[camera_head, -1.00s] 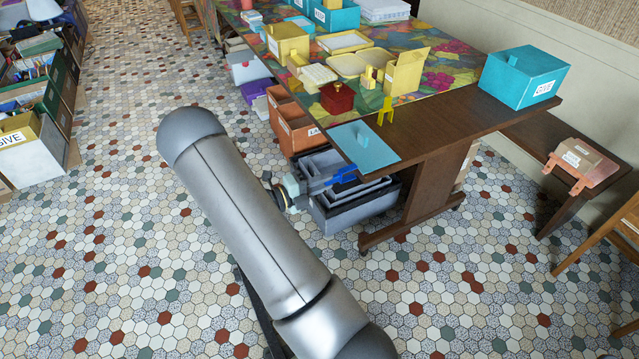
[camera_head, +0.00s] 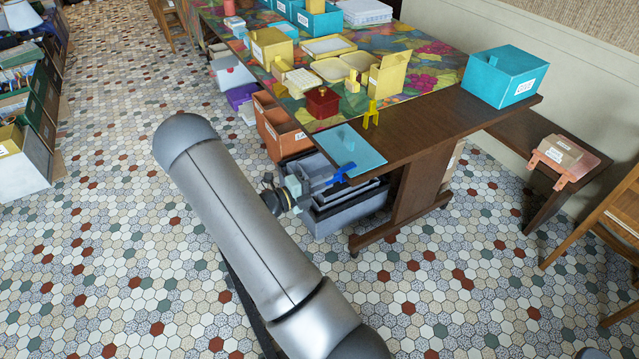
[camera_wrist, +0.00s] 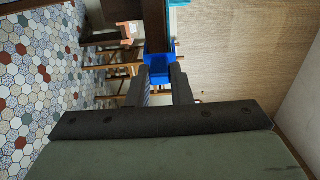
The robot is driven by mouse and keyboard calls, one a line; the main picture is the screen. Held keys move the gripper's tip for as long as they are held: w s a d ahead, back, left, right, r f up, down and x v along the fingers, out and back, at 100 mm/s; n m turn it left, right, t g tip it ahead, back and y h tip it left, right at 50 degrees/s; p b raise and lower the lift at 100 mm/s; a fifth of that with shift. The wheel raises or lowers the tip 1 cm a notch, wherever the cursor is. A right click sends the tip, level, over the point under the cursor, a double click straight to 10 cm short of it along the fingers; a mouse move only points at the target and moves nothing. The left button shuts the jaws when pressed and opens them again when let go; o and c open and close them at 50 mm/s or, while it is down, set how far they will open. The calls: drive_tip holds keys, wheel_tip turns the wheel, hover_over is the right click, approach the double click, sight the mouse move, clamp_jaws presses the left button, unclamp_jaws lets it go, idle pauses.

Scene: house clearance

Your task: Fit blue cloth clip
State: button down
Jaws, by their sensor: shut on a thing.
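My gripper (camera_wrist: 160,88) is shut on the blue cloth clip (camera_wrist: 158,66), which sits between the two fingertips. In the head view the clip (camera_head: 339,177) shows at the near corner of the dark wooden table (camera_head: 420,125), just below a light blue sheet (camera_head: 362,155) lying there. In the wrist view the clip meets the end of the table edge (camera_wrist: 160,25); I cannot tell whether it is around the edge or only before it. My arm hides part of the floor.
A flowered cloth (camera_head: 440,60) with yellow boxes and a red box (camera_head: 322,102) covers the far tabletop. A turquoise bin (camera_head: 500,77) stands at the right end. Grey crates (camera_head: 350,205) and an orange crate (camera_head: 280,125) sit below.

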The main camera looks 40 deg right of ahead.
drive_tip(key=shift+s+d, duration=0.15)
drive_tip(key=shift+d, duration=0.4)
drive_tip(key=c, duration=0.7)
unclamp_jaws()
drive_tip(key=shift+c, duration=0.2)
drive_tip(key=shift+a, duration=0.1)
drive_tip(key=p+v, duration=0.1)
drive_tip(key=v, duration=0.5)
drive_tip(key=v, duration=1.7)
drive_tip(key=shift+a+b, duration=0.2)
drive_tip(key=shift+b, duration=0.1)
drive_tip(key=shift+r, duration=0.15)
